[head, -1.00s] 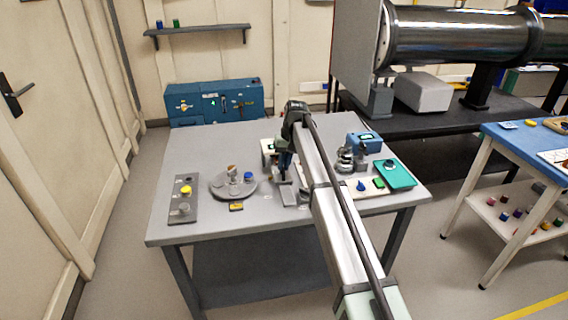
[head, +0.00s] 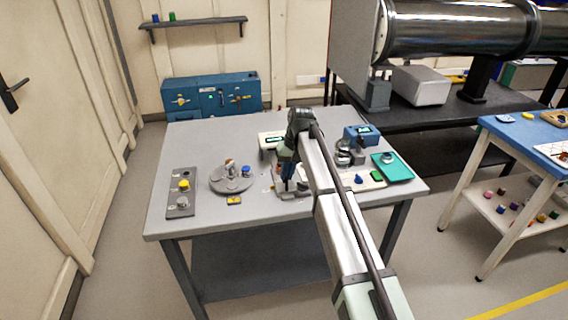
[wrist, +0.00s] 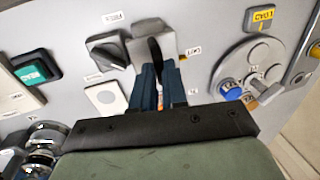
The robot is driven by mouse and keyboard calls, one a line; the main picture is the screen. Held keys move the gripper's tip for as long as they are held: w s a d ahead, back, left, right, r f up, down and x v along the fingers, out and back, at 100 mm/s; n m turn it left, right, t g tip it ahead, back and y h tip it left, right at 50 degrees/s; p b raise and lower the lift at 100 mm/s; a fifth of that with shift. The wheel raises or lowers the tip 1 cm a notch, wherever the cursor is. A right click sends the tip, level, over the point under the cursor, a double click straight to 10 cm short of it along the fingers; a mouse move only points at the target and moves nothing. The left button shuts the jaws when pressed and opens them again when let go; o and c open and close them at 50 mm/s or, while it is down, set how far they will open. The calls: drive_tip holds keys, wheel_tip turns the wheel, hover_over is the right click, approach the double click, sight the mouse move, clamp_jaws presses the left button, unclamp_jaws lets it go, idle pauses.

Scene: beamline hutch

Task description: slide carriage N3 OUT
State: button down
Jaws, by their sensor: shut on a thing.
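My gripper (head: 288,184) is at the middle of the grey table, with its fingers pointing down. In the wrist view my gripper (wrist: 158,98) has its two dark blue fingers close together, with a small orange and white piece between them. They are at a grey block with a dark slot, which I take to be carriage N3 (wrist: 167,42). The fingers and wrist hide most of the held part. A grey base plate (head: 292,195) shows under my gripper in the head view. Small labels beside the block are too blurred to read surely.
A round grey turntable (head: 229,184) with a blue knob and a plate (head: 181,205) with a yellow knob stand to the left. A black knob (wrist: 106,48) is close left of the block in the wrist view. A teal tray (head: 397,172) lies right.

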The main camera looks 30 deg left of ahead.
drive_tip(key=shift+s+d, duration=0.2)
drive_tip(key=shift+s, duration=0.05)
drive_tip(key=c, duration=1.2)
unclamp_jaws()
drive_tip(key=shift+o, duration=0.2)
drive_tip(key=shift+w+r, duration=0.1)
wheel_tip(320, 180, up, 13)
drive_tip(key=w+d, duration=0.1)
drive_tip(key=shift+w+d+r, duration=0.2)
drive_tip(key=shift+w+d, duration=0.2)
